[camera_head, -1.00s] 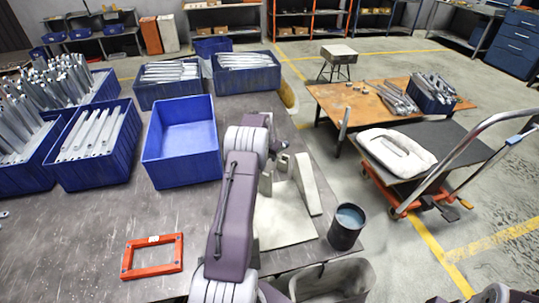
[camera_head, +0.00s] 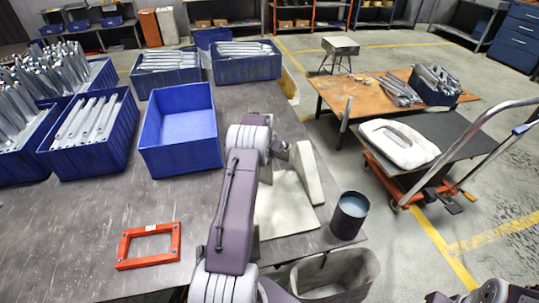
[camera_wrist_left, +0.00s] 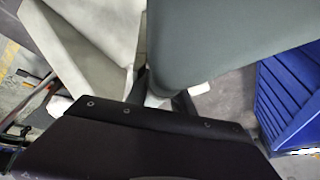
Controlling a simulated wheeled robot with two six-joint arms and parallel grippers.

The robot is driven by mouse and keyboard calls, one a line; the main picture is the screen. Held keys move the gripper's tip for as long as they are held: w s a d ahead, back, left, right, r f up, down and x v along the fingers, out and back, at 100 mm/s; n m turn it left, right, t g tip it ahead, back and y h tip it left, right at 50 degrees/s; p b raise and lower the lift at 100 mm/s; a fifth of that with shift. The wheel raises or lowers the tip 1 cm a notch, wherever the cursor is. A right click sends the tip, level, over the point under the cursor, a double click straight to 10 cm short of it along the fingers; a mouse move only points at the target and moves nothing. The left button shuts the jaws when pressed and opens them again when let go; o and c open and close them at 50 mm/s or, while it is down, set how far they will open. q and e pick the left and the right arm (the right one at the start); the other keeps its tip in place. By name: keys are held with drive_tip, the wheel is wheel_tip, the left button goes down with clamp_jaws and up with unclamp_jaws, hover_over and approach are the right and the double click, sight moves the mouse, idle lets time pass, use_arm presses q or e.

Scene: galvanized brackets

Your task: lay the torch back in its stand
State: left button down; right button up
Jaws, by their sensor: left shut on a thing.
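The stand (camera_head: 290,212) is a pale plate with a slanted side wall, on the right part of the bench. It also shows in the left wrist view (camera_wrist_left: 95,50). My left gripper (camera_head: 280,150) is at the far end of the stand, mostly hidden behind my arm. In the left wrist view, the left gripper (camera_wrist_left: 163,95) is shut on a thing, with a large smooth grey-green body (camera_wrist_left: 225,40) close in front. I take this body for the torch, but cannot make out its whole shape. The torch cannot be made out in the head view. My right gripper is out of view.
A dark cup (camera_head: 349,214) stands right of the stand near the bench edge. An empty blue bin (camera_head: 183,158) stands to the left, with bins of metal brackets beyond. An orange frame (camera_head: 149,246) lies at the front left. A grey open bin (camera_head: 340,275) is below the bench edge.

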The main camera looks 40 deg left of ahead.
use_arm(q)
drive_tip(key=c, duration=1.1)
unclamp_jaws()
drive_tip(key=shift+c, duration=0.2)
drive_tip(key=shift+o, duration=0.6)
drive_tip(key=shift+s+f, duration=0.1)
drive_tip(key=shift+s, duration=0.05)
drive_tip(key=v, duration=0.9)
drive_tip(key=shift+b, duration=0.35)
drive_tip(key=shift+r, duration=0.2)
